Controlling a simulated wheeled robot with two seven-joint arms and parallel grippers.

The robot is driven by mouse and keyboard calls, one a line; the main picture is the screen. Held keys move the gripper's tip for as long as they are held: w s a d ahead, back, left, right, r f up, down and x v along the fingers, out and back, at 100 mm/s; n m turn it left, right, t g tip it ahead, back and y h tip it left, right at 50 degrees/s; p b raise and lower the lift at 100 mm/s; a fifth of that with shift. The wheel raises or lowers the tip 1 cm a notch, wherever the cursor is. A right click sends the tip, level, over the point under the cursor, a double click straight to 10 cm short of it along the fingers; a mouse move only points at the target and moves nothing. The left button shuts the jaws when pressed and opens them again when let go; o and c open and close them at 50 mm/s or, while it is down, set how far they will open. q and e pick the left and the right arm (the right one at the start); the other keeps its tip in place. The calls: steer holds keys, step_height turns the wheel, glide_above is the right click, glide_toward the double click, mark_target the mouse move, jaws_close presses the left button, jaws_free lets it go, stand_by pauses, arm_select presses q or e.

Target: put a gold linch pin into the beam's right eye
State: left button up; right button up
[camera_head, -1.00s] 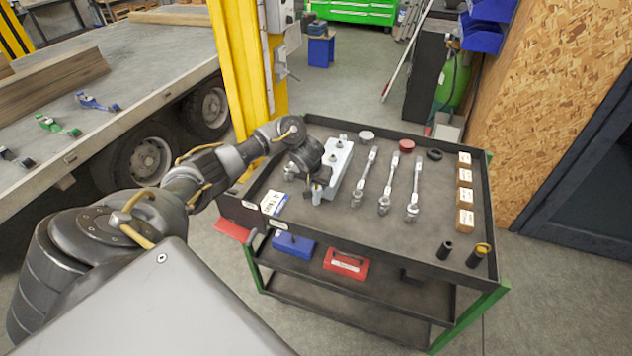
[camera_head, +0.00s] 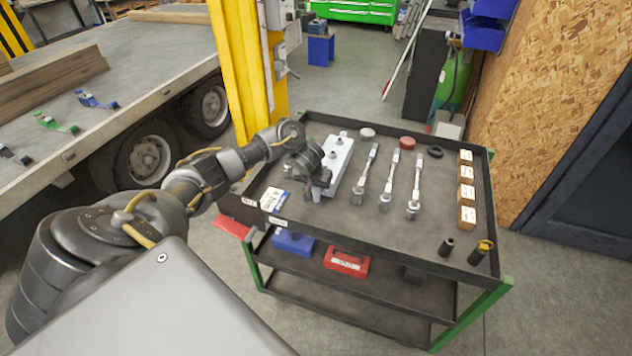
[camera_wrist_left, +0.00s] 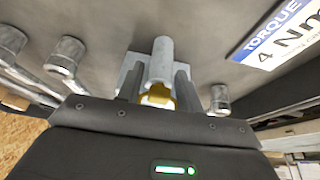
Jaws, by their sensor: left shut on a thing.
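The pale grey beam (camera_head: 341,152) lies on the top tray of the cart, with small round fittings on its upper face. My left gripper (camera_head: 316,191) is at the near end of the beam, low over the tray. In the left wrist view its fingers (camera_wrist_left: 158,90) are shut on a gold piece, the linch pin (camera_wrist_left: 158,101), mostly hidden between them. A grey upright cylinder (camera_wrist_left: 163,58) stands directly in front of the fingers; I cannot tell whether the pin touches it. The beam's right eye cannot be made out clearly. My right gripper is out of view.
Several torque wrenches (camera_head: 390,180) lie right of the beam on the cart (camera_head: 330,226). Small wooden blocks (camera_head: 466,195) line its right edge. A torque card (camera_head: 273,199) lies left of the gripper. The tray's near right middle is clear.

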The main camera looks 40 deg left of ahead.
arm_select(q)
steer(key=o, duration=0.9)
steer(key=shift+o, duration=0.2)
steer(key=p+v, duration=0.5)
steer(key=v, duration=0.5)
steer(key=shift+s+r, duration=0.15)
steer(key=shift+r, duration=0.25)
